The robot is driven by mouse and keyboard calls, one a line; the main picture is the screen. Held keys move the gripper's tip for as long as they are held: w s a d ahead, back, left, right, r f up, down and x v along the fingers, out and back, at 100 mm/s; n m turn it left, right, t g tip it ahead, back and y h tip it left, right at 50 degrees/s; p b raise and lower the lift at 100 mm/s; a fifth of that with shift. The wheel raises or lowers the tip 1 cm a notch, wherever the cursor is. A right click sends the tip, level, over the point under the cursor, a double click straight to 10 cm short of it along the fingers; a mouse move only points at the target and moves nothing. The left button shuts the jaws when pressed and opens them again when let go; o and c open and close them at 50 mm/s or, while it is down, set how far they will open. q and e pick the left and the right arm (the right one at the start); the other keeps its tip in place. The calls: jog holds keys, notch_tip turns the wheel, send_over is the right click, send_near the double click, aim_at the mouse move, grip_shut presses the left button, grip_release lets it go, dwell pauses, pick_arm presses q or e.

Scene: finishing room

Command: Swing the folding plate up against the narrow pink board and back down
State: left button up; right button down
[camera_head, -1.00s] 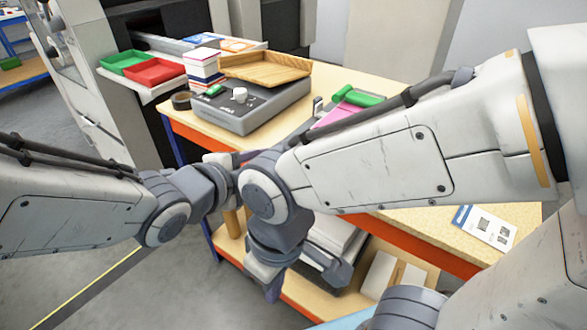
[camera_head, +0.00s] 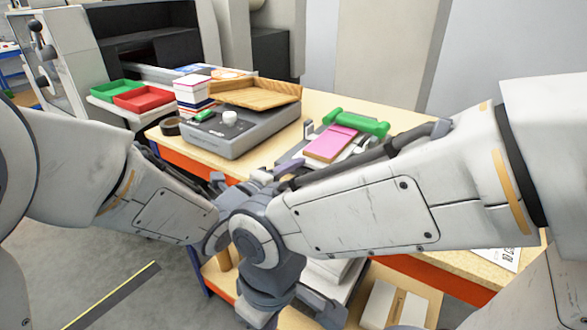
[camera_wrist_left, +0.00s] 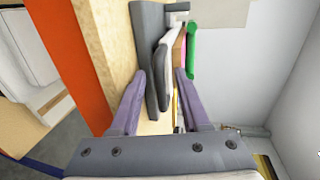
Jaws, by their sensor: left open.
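The narrow pink board (camera_head: 330,143) lies on a low grey fixture (camera_head: 288,157) on the workbench. A green bar (camera_head: 358,122) sits at its far side and also shows in the left wrist view (camera_wrist_left: 191,48). I cannot clearly tell the folding plate from the fixture's other parts. My left gripper (camera_head: 287,168) is at the fixture's near left end, partly hidden by my right arm. In the left wrist view its purple fingers (camera_wrist_left: 160,73) are apart, with the grey fixture ahead between them and nothing held. My right arm points down in front of the bench; its fingers are out of view.
A grey machine (camera_head: 225,133) with a wooden tray (camera_head: 255,93) stands left of the fixture. A lower shelf (camera_head: 433,308) holds boxes.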

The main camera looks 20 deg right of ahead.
pick_arm(q)
jog(key=shift+w+d+f, duration=0.15)
jog(key=shift+w+d, duration=0.25)
jog(key=shift+d, duration=0.1)
grip_shut()
dwell(1.2)
